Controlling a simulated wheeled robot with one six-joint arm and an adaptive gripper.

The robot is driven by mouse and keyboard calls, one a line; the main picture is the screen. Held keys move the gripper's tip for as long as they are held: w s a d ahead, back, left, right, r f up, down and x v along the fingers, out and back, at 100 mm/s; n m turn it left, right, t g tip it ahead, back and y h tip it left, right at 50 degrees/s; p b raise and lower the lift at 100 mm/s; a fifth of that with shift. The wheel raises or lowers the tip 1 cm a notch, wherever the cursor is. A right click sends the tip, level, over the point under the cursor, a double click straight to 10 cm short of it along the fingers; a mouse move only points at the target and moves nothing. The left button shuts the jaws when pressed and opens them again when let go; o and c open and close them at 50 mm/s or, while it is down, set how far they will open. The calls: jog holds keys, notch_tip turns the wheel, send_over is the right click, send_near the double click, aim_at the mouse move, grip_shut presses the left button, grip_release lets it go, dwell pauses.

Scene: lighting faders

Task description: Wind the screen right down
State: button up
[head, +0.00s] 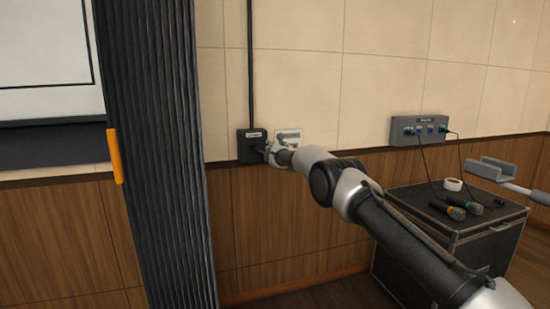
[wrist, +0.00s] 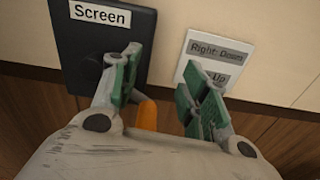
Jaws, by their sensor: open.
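The screen (head: 45,50), white with a thin black line and a dark band below, shows in part at the far left of the head view. A black box labelled "Screen" (head: 251,145) is on the wall; it also shows in the wrist view (wrist: 88,50). A white card (head: 288,138) beside it reads "Right: Down" and, partly hidden, "Up" (wrist: 212,60). My gripper (wrist: 162,88) is open in front of the box and card, its green pads apart. An orange part (wrist: 147,114) shows low between the fingers, mostly hidden; I cannot tell whether they touch it.
A dark pleated partition (head: 150,150) with an orange handle (head: 115,156) stands left of the box. A grey socket panel (head: 419,129) is on the wall at right. Below it a black case (head: 410,215) carries microphones (head: 447,208) and a tape roll (head: 452,184).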

jog(key=shift+r, duration=1.9)
